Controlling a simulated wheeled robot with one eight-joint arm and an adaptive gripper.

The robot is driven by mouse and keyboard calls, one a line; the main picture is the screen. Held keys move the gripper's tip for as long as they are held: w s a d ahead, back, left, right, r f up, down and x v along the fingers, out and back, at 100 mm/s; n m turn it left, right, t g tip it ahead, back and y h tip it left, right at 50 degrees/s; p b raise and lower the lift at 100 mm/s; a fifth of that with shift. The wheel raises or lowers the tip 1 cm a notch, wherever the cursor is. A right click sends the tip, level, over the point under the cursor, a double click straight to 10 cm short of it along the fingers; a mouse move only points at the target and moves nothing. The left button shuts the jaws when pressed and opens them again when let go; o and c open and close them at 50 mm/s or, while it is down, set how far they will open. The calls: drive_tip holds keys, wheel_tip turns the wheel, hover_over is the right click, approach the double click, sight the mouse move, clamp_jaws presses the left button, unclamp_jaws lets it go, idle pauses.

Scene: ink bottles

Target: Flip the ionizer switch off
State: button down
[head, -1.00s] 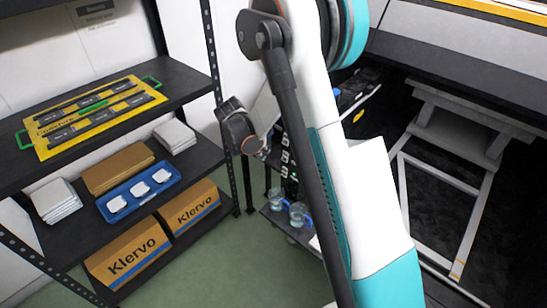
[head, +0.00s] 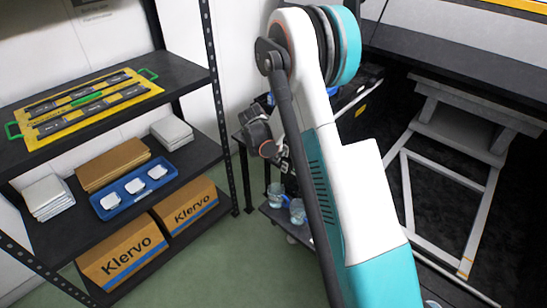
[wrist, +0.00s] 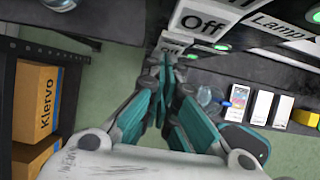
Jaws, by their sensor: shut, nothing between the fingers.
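No ionizer label is readable, so I cannot tell which panel is the ionizer's. My gripper (wrist: 172,72), with teal and grey fingers, is shut and empty below the smaller panel. I cannot tell whether the fingertips touch it. In the head view my arm hides the switches and the fingers.
A "Lamp" label (wrist: 280,26) is at upper right. Below are a glass bottle (wrist: 208,97), small white boxes (wrist: 261,108) and a yellow box (wrist: 304,117). A shelf with Klervo boxes (head: 123,252) stands left. Green floor lies between shelf and bench.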

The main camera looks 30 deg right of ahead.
idle(0.3)
drive_tip(key=shift+w+d+f+h, duration=0.1)
drive_tip(key=shift+d+f+h, duration=0.2)
drive_tip(key=shift+h, duration=0.2)
drive_tip(key=shift+r, duration=0.15)
drive_tip(key=shift+r, duration=0.7)
drive_tip(key=shift+a, duration=0.1)
